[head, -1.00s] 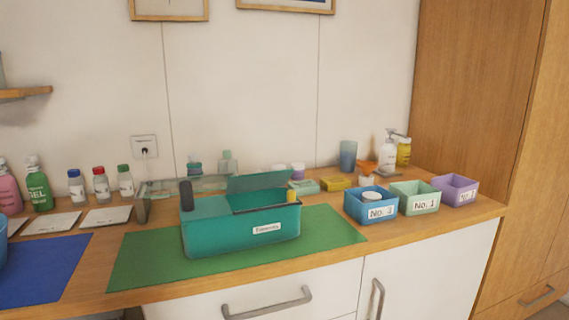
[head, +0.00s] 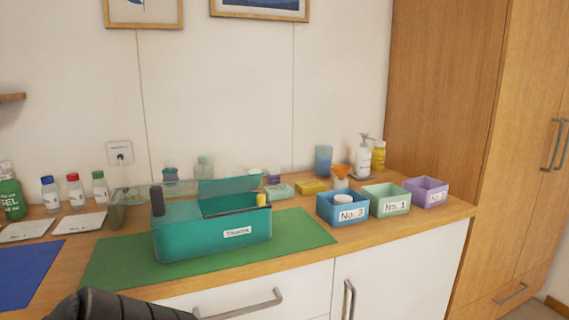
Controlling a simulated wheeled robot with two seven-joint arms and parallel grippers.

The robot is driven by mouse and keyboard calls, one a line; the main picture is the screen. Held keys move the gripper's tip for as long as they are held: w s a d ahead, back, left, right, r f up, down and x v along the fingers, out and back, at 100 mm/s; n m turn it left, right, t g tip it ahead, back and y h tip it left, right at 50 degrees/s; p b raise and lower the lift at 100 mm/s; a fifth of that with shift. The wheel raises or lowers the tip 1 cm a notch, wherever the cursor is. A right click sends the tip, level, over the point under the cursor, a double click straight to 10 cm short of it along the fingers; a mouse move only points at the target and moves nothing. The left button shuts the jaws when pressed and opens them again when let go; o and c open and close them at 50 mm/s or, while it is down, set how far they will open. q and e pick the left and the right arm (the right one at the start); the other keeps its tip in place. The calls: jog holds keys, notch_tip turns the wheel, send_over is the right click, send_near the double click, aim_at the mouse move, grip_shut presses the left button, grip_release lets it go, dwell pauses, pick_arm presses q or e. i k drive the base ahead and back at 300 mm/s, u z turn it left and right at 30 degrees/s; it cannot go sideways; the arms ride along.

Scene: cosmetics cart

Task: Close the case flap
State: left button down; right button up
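The teal case (head: 205,238) stands on a green mat (head: 300,231) on the wooden counter, with a white label on its front. Its flap (head: 229,186) is raised at the back right and tilted, leaving the top partly open. A dark upright item (head: 157,200) stands at the case's left end and a yellow-topped item (head: 262,199) at its right end. A dark part of my own arm shows at the bottom left edge, below and in front of the case. Neither gripper's fingers are in the picture.
Blue (head: 342,210), green (head: 386,201) and purple (head: 426,191) bins stand right of the mat. A blue mat (head: 28,272) and small bottles (head: 74,190) are at the left. A clear-looking organiser stands behind the case. The green mat's right part is bare.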

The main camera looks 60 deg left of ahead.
aim_at(230, 185)
jog(key=i, duration=1.25)
jog(key=u, duration=2.2)
